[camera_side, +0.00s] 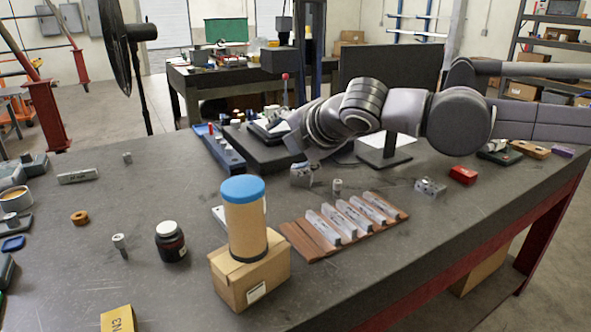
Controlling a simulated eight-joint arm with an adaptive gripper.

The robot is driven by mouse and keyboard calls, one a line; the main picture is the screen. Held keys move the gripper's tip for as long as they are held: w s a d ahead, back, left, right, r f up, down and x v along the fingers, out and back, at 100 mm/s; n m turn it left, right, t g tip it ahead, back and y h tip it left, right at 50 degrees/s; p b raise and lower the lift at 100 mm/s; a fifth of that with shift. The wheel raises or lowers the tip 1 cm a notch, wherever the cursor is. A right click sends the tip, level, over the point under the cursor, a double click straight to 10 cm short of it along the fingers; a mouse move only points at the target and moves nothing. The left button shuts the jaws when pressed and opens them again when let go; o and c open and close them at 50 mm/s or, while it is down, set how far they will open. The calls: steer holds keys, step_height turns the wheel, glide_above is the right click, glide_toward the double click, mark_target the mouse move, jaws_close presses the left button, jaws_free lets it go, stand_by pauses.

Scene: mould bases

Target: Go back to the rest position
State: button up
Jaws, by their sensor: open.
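My gripper (300,158) hangs at the left end of my grey arm, which reaches in from the right above the far middle of the table. Its jaws are open, but the fingertips are small and hard to make out. A small grey metal block (301,177) is just under it; I cannot tell whether they touch. Several silver mould bars (345,222) lie side by side on a brown wooden rack (309,243) in front of the gripper. A small metal cylinder (337,187) stands between the rack and the gripper.
A cardboard box (232,288) bears a tan, blue-lidded container (245,225) left of the rack. A dark jar (171,243) stands further left. A blue rail (219,150) and a dark monitor (385,90) are behind. A metal block (430,188) and red box (463,175) are right.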

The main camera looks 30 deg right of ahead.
steer(key=s+d+f+m+g, duration=0.1)
steer(key=s+d+f+m, duration=0.4)
steer(key=s+d+m, duration=0.15)
steer(key=s+d+f+m+g, duration=0.2)
steer(key=s+d+f+m, duration=0.25)
steer(key=d, duration=0.35)
steer(key=s+d+f+m+g, duration=0.1)
steer(key=s+d+f+m, duration=0.3)
steer(key=s+f+m, duration=0.5)
steer(key=shift+s+d+f+m, duration=0.2)
steer(key=shift+s+d+m, duration=0.25)
steer(key=shift+s, duration=0.35)
